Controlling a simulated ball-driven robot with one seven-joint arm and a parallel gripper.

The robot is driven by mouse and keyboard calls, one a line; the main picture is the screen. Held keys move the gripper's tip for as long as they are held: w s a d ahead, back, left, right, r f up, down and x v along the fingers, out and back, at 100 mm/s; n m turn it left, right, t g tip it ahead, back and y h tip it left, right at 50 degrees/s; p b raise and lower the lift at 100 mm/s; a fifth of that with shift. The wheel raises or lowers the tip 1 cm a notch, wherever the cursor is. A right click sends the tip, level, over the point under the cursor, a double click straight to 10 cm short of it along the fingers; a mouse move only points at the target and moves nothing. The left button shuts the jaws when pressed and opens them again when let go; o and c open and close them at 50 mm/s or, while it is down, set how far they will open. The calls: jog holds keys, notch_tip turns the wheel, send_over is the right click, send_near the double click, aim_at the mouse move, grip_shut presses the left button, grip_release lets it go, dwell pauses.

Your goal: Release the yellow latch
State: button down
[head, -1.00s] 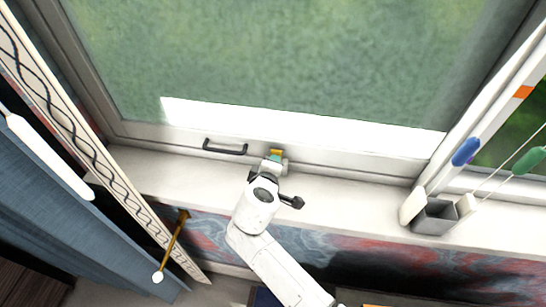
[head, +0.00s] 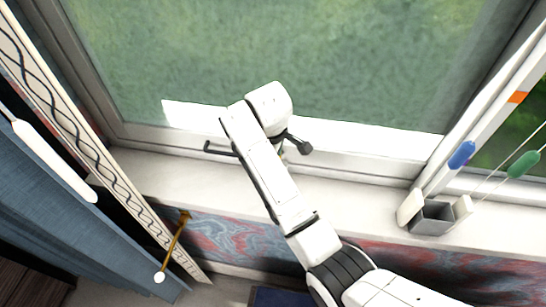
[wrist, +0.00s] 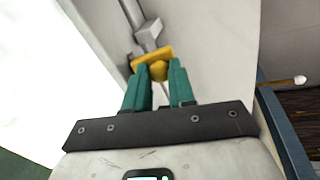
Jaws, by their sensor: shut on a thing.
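The yellow latch (wrist: 152,53) shows in the wrist view as a yellow bar with a rounded knob below it, at the tips of my gripper. My gripper (wrist: 159,70) has two teal fingers, and their tips are closed on the latch's rounded part from either side. In the head view my arm covers the latch and the fingers, so neither can be made out clearly there.
A window frame with a black handle (head: 219,149) lies just left of my arm. A white sill (head: 365,200) runs below it. A grey open box (head: 433,217) stands at the sill's right. A patterned strip (head: 70,125) and blue cloth (head: 75,215) are at the left.

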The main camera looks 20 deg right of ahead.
jog(key=shift+w+d+r+g+y, duration=0.1)
jog(key=shift+w+g+y, duration=0.05)
jog(key=shift+g+y, duration=0.2)
dwell(0.4)
jog(key=c, duration=0.9)
grip_release()
jog(key=shift+c, duration=0.2)
jog(key=shift+r, duration=0.1)
